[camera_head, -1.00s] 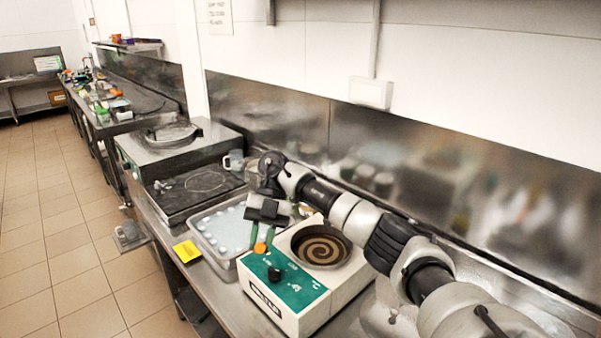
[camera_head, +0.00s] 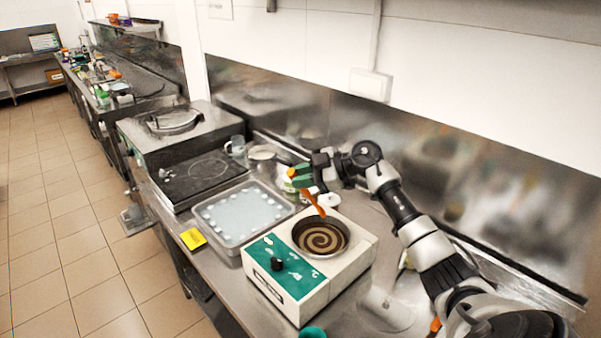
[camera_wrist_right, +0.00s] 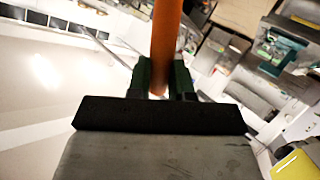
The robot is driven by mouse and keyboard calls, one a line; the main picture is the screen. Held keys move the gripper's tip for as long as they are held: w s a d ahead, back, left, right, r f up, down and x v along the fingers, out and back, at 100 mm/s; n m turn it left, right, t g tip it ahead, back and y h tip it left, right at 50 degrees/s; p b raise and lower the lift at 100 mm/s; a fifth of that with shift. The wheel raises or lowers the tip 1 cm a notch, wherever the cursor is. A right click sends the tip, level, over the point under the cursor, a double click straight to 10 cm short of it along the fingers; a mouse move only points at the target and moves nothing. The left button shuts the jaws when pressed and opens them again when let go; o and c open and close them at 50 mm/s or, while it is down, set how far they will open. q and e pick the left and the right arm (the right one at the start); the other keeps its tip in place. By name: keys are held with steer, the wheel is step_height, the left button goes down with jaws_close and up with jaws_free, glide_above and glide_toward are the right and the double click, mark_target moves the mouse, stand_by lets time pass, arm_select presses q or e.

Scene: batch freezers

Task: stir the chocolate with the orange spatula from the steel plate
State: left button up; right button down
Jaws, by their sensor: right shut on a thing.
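The chocolate (camera_head: 325,241) shows as a brown swirl in the round pan of a white machine with a green front panel (camera_head: 290,270). My right gripper (camera_head: 299,176) is behind and above the pan, its green fingers shut on the orange spatula (camera_head: 315,204). The spatula slants down toward the pan's far rim; I cannot tell whether its tip touches the chocolate. In the right wrist view the orange handle (camera_wrist_right: 165,45) stands between the green fingers (camera_wrist_right: 161,78). A shiny round steel surface (camera_head: 386,312), perhaps the steel plate, lies right of the machine.
A steel tray with white round pieces (camera_head: 240,213) sits left of the machine, with a yellow note (camera_head: 193,239) at the counter edge. A black-topped unit (camera_head: 200,178) and a glass mug (camera_head: 236,146) stand behind. A steel wall panel bounds the counter's back.

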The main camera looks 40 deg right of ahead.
steer(key=shift+a+f+b, duration=2.05)
steer(key=shift+f+b, duration=0.35)
steer(key=shift+f, duration=0.25)
steer(key=d+f+b, duration=0.3)
steer(key=d+f, duration=0.1)
steer(key=f, duration=0.2)
